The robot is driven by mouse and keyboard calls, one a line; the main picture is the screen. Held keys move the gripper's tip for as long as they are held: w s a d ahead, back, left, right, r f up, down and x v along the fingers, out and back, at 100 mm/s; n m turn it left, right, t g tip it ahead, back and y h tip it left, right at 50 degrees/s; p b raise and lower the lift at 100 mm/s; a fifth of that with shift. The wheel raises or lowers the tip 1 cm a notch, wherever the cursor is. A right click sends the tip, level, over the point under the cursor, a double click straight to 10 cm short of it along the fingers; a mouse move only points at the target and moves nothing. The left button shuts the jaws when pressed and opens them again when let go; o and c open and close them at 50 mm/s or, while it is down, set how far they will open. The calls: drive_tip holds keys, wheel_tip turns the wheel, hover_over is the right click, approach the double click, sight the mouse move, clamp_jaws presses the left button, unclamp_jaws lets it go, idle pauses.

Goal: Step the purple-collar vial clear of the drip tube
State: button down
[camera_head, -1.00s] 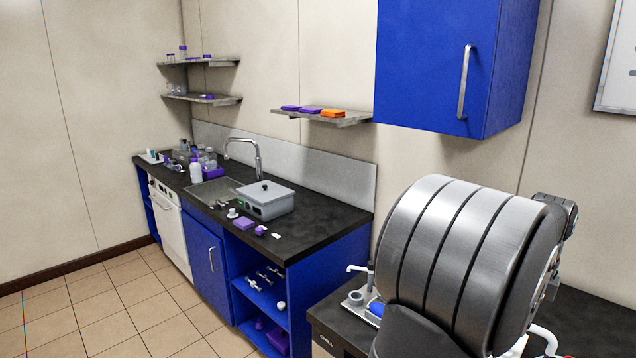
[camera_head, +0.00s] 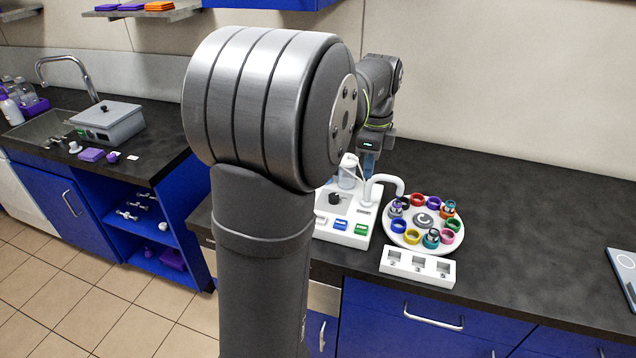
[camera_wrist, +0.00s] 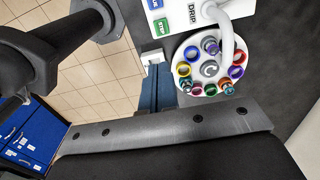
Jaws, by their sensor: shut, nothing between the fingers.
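A white round turntable (camera_head: 412,241) carries a ring of coloured collars, several with vials. The purple-collar vial (camera_head: 396,208) is at its back left, close under the end of the white curved drip tube (camera_head: 385,179). In the wrist view, the purple-collar vial (camera_wrist: 210,46) is beside the drip tube (camera_wrist: 226,35). The white drip unit (camera_head: 325,232) bears a blue button (camera_head: 340,225) and a green button (camera_head: 361,229). My gripper (camera_head: 369,165) is shut and empty, above the back of the unit. Its blue fingers (camera_wrist: 158,88) point down in the wrist view.
A white rack with square wells (camera_head: 418,267) lies in front of the turntable. A grey device (camera_head: 624,265) is at the far right. The dark counter between them is clear. A sink and grey box (camera_head: 107,122) stand on the left counter. My arm hides part of the near counter.

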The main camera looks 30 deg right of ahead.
drive_tip(key=m+t+y, duration=0.3)
drive_tip(key=m+t, duration=0.6)
drive_tip(key=m, duration=0.5)
hover_over(365, 230)
wheel_tip(365, 230, down, 7)
drive_tip(key=shift+f, duration=0.1)
drive_tip(key=shift+f, duration=4.35)
drive_tip(key=shift+f, duration=0.15)
drive_tip(key=shift+f, duration=0.25)
